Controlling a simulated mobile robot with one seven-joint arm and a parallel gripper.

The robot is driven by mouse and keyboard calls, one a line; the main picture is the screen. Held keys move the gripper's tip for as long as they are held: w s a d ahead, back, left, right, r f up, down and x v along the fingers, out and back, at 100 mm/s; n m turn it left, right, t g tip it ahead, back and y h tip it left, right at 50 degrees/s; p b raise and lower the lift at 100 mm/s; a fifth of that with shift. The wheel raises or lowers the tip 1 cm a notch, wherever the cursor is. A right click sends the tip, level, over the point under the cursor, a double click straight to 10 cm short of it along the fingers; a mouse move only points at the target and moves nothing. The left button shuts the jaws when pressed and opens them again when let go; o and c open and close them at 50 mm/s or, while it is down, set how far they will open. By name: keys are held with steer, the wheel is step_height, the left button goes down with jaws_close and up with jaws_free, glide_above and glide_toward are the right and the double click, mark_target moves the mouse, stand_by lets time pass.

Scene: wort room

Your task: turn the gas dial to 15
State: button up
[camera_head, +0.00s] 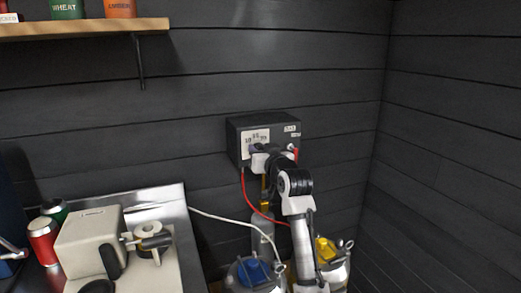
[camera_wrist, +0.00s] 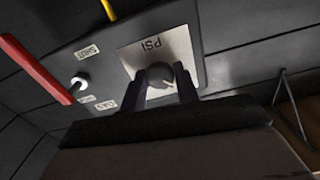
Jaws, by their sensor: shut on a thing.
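The gas box (camera_head: 237,148) is a dark box mounted on the plank wall. It carries a pale panel marked PSI, which shows in the wrist view (camera_wrist: 183,45). The gas dial (camera_wrist: 160,75) is a grey round knob on that panel. My gripper (camera_wrist: 164,85) has its two dark fingers either side of the dial and is shut on it. In the head view my gripper (camera_head: 268,156) covers the dial and the lower front of the box. The dial's scale and its pointed setting are too small or hidden to read.
A red lever (camera_wrist: 35,67) and a small white knob (camera_wrist: 80,81) sit beside the panel. A red hose (camera_head: 262,214) hangs below the box. Kegs with blue (camera_head: 252,270) and yellow (camera_head: 325,249) tops stand beneath. A steel counter (camera_head: 173,197) with a cream machine (camera_head: 90,241) is at left.

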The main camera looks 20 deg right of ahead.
steer(key=shift+m+p, duration=2.65)
steer(key=shift+m, duration=1.55)
steer(key=shift+f, duration=0.1)
steer(key=o, duration=1)
steer(key=shift+c, duration=0.2)
steer(key=s+b, duration=0.3)
steer(key=s, duration=1.1)
steer(key=shift+d+b, duration=0.25)
steer(key=shift+b, duration=0.1)
